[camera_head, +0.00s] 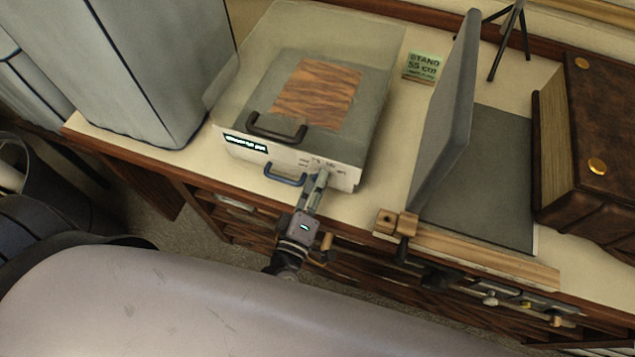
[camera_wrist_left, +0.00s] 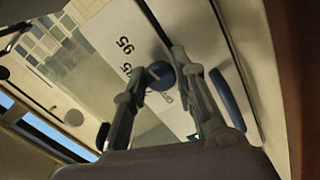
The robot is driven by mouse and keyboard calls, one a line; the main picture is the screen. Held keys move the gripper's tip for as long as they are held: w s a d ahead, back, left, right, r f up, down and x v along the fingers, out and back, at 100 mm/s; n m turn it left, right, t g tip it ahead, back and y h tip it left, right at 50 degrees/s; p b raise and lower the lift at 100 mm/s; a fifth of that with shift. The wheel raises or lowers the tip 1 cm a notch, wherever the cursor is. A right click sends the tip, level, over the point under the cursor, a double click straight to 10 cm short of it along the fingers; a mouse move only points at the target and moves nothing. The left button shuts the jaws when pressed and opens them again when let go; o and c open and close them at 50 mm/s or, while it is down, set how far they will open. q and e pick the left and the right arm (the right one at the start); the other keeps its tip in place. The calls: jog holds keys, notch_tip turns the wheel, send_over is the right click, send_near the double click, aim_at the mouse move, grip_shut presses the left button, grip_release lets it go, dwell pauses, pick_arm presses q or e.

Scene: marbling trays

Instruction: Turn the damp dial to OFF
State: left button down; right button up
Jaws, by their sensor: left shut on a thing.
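The damp dial is a small round dark blue knob (camera_wrist_left: 160,75) on the pale front panel of a flat box-shaped device (camera_head: 228,150). Printed marks, partly legible as numbers, surround it in the left wrist view. My left gripper (camera_head: 319,178) reaches up to the right part of that panel, its fingers (camera_wrist_left: 160,70) on either side of the knob and shut on it. A light pointer line shows on the knob, but I cannot read its setting. In the head view the fingers hide the dial. My right gripper is not in view.
A dark handle (camera_head: 277,128) sits on the device's lid and a blue handle (camera_head: 284,176) on its front, just left of my gripper. A small lit display (camera_head: 246,142) is further left. A grey upright board (camera_head: 447,110) and a thick brown book (camera_head: 595,150) stand to the right.

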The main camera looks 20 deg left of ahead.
pick_arm(q)
jog(key=shift+n+b, duration=0.3)
jog(key=shift+n, duration=1.6)
jog(key=c, duration=1.3)
grip_release()
jog(key=s, duration=1.2)
jog(key=shift+a, duration=0.25)
